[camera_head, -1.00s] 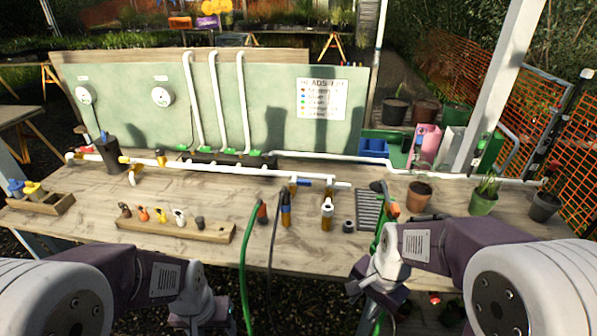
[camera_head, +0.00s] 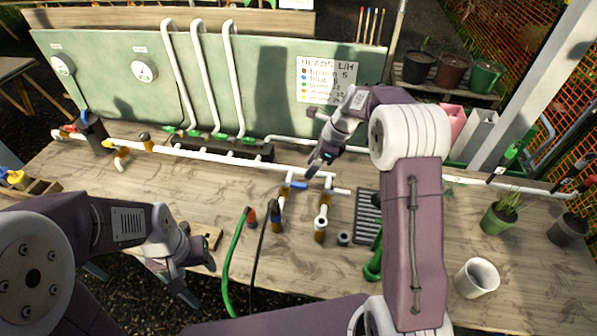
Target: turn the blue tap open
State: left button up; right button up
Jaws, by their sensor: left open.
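The blue tap handle (camera_head: 297,186) sits on a short branch of the white pipe (camera_head: 245,165), near the middle of the bench. It lies roughly along the pipe's direction. My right gripper (camera_head: 315,168) reaches over from the right and points down, just above and behind the blue handle. It looks apart from the handle, and whether its jaws are open is too small to tell. My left gripper (camera_head: 207,256) is open and empty at the bench's front edge, over the wooden block with tube heads (camera_head: 213,238), which it mostly hides.
Upright brown-and-white fittings (camera_head: 321,225) and a black grate (camera_head: 367,215) stand right of the tap. A green hose (camera_head: 231,262) hangs over the front edge. A white cup (camera_head: 477,278) and potted plants are at right.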

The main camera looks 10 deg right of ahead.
aim_at(299, 183)
jog(key=x, duration=0.8)
jog(key=shift+w+d+f+p, duration=0.1)
jog(key=shift+w+d+p, duration=0.1)
jog(key=shift+p, duration=0.1)
jog(key=shift+a+f, duration=0.3)
jog(key=shift+f, duration=0.25)
jog(key=shift+c, duration=0.6)
grip_shut()
jog(key=shift+w+r, duration=0.1)
